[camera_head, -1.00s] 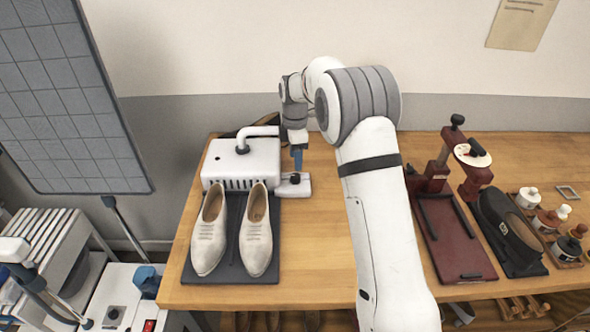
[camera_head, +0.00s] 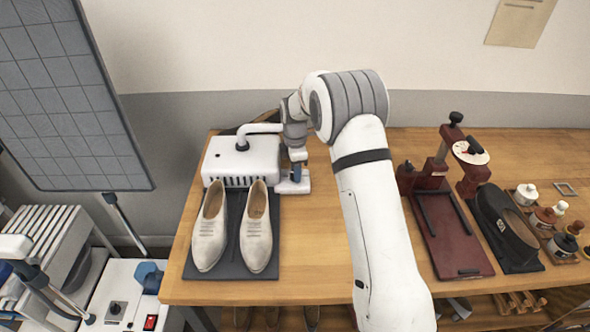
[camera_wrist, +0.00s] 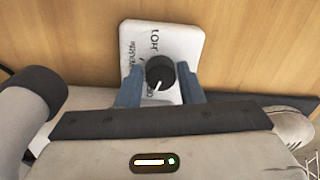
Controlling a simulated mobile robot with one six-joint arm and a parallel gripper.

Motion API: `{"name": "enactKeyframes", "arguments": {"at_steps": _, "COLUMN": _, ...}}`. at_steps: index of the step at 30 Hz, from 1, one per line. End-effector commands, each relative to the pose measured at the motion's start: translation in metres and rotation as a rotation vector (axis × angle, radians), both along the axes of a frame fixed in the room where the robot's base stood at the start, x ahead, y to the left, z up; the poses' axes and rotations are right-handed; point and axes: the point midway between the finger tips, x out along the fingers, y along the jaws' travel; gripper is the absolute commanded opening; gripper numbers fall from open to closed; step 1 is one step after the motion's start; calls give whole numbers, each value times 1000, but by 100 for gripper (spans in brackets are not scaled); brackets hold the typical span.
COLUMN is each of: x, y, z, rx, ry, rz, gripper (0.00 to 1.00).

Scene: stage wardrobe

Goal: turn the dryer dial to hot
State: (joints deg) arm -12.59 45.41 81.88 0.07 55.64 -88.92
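The dryer (camera_head: 240,158) is a white box with a curved pipe, at the back left of the table. Its dial (camera_wrist: 159,72) is a black knob with a white pointer line on a white panel (camera_wrist: 185,40), which also shows in the head view (camera_head: 288,189). Lettering on the panel is partly covered; one word looks like HOT. The pointer slants toward the lower left in the wrist view. My gripper (camera_wrist: 160,75) has its blue fingers apart, one on each side of the dial, close to it. Firm contact does not show. In the head view the gripper (camera_head: 296,170) largely hides the dial.
Cream shoes (camera_head: 232,235) stand on a dark mat (camera_head: 230,268) in front of the dryer. The table middle is bare beneath my arm.

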Motion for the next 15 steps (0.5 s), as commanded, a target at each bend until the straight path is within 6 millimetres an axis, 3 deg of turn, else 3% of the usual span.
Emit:
{"name": "enactKeyframes", "arguments": {"at_steps": 9, "x": 0, "y": 0, "z": 0, "rx": 0, "ry": 0, "rz": 0, "gripper": 7}}
{"name": "enactKeyframes", "arguments": {"at_steps": 15, "x": 0, "y": 1, "z": 0, "rx": 1, "ry": -1, "rz": -11, "gripper": 7}}
